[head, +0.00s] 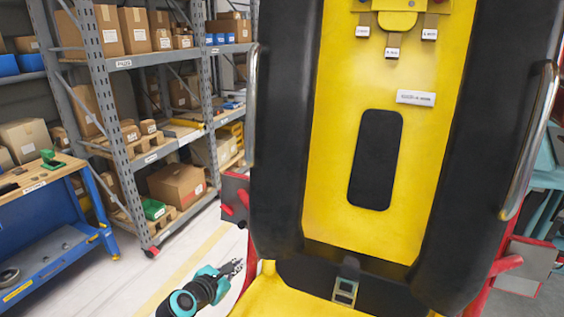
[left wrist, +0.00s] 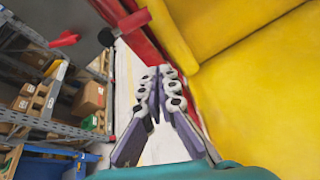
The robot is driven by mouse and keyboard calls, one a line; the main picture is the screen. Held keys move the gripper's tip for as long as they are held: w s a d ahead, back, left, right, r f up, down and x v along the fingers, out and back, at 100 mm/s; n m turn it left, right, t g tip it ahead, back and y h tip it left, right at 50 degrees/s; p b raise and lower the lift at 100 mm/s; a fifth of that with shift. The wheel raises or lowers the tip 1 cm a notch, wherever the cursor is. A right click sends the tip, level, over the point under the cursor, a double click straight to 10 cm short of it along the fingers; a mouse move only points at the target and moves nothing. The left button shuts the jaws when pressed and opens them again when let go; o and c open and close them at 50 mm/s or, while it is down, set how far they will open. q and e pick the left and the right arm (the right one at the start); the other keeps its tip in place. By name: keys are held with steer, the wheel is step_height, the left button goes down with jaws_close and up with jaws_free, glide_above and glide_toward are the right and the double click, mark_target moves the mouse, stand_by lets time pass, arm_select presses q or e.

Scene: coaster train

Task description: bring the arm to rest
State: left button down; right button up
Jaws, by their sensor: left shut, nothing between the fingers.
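My left gripper (head: 235,266) is low in the head view, beside the left edge of the yellow seat (head: 290,302). It is shut and empty. In the left wrist view the two fingers of the left gripper (left wrist: 161,73) lie together, with the yellow seat (left wrist: 260,90) close on the right and red framework (left wrist: 140,40) just ahead. No contact with the seat shows. My right gripper is not in view.
The tall yellow and black seat back (head: 415,170) fills the middle, with a metal grab bar (head: 530,140) on its right and another (head: 251,105) on its left. Shelving (head: 105,90) with boxes and a blue workbench (head: 60,245) stand left. Floor (head: 195,255) between is clear.

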arm_select(q)
steer(key=s+a+f+m+g+y, duration=0.1)
steer(key=s+m+g+y, duration=0.3)
steer(key=s+m, duration=1.9)
steer(key=f+m+g, duration=0.1)
steer(key=m, duration=0.3)
steer(key=shift+s+f+g, duration=0.15)
steer(key=shift+s+g, duration=0.25)
